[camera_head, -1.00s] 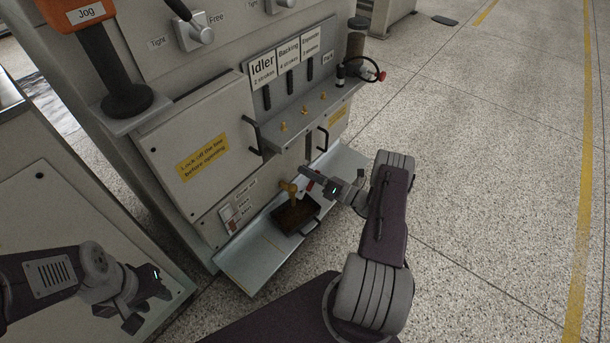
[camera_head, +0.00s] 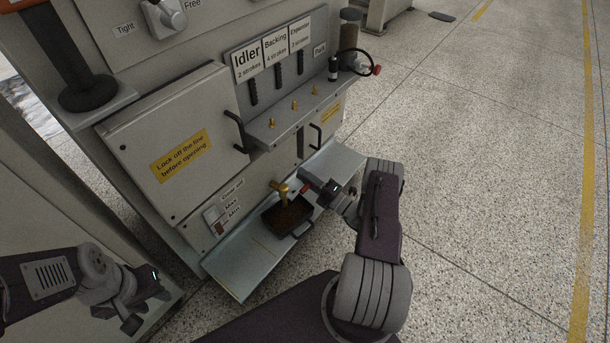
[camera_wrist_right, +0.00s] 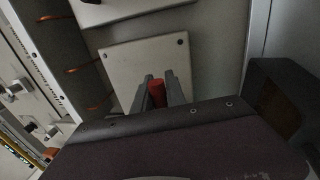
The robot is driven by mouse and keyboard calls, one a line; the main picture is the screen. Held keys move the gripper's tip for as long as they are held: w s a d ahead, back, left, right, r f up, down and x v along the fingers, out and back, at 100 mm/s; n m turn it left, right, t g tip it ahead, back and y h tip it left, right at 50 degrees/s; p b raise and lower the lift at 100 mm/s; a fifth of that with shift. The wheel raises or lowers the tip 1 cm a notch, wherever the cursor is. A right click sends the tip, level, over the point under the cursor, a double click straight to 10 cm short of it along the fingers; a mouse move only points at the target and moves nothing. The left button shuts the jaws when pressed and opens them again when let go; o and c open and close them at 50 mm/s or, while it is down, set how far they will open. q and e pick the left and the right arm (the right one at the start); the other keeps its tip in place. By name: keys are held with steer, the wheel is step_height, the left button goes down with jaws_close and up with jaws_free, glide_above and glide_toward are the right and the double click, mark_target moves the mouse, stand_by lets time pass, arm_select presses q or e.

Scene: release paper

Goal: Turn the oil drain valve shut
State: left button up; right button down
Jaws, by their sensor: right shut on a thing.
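The oil drain valve is a brass spout (camera_head: 281,189) low on the machine's front, with a small red handle (camera_head: 304,189) to its right. The spout is above a black tray (camera_head: 303,230) of dark brown oil. My right gripper (camera_head: 309,181) is at the red handle. In the right wrist view the red handle (camera_wrist_right: 157,93) sits between the two grey fingers (camera_wrist_right: 160,84), which are shut on it. The fingers partly hide the handle. My left gripper (camera_head: 146,309) hangs at lower left, away from the valve; its finger opening is unclear.
The tray stands on a pale metal ledge (camera_head: 235,272). Above are a cabinet door (camera_head: 205,115) with a black handle and a shelf (camera_head: 270,132) with brass knobs. A handwheel (camera_head: 368,62) projects at upper right. Speckled floor (camera_head: 480,180) at right is clear.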

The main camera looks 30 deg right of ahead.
steer(key=shift+f+m, duration=0.25)
steer(key=shift+m, duration=0.15)
steer(key=c, duration=1.4)
jaws_free()
steer(key=shift+o, duration=0.2)
steer(key=p+v, duration=0.3)
steer(key=v, duration=0.6)
